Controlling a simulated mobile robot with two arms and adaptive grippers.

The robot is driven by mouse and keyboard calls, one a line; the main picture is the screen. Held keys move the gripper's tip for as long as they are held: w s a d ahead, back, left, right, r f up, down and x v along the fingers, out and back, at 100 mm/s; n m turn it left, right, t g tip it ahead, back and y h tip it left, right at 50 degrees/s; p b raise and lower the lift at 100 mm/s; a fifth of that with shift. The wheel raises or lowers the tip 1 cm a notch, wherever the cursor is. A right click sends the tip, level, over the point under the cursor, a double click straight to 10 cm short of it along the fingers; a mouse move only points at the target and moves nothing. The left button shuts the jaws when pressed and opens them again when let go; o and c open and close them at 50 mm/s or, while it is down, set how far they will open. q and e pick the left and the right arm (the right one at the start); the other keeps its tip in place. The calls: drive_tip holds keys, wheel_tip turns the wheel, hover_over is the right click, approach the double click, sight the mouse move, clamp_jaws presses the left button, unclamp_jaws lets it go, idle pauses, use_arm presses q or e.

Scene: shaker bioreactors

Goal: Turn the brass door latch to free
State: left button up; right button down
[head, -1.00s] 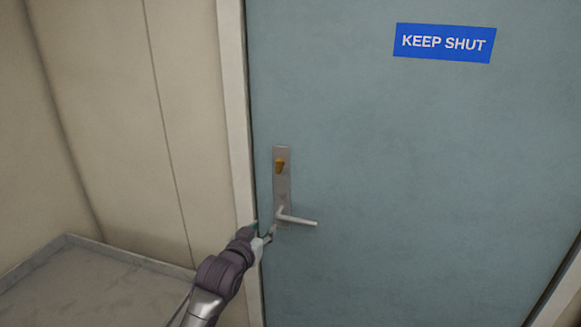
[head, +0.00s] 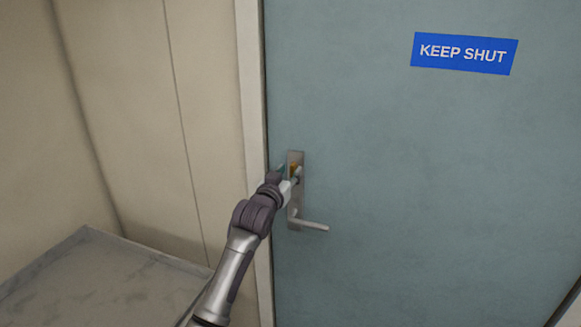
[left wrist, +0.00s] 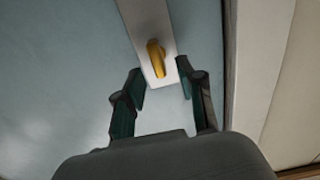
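The brass door latch (left wrist: 156,58) is a small yellow thumb-turn on a grey metal plate (left wrist: 145,20). In the head view the latch (head: 295,168) is partly hidden by my left gripper (head: 292,178). In the left wrist view my left gripper (left wrist: 160,82) is open, its two fingers apart on either side of the plate. The latch lies just beyond the fingertips, between their lines, and I see no contact. The plate is fixed near the left edge of the blue-grey door (head: 420,180). My right gripper is not in view.
A metal lever handle (head: 308,224) sticks out to the right below the latch. A pale door frame (head: 252,120) and beige wall (head: 130,120) are on the left. A grey marbled surface (head: 100,280) is low at left. A blue "KEEP SHUT" sign (head: 464,54) is at upper right.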

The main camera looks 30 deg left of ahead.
use_arm(q)
drive_tip(key=shift+w+a, duration=0.15)
drive_tip(key=shift+w, duration=0.65)
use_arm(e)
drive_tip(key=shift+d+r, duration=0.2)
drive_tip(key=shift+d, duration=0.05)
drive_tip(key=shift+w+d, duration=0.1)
use_arm(q)
clamp_jaws()
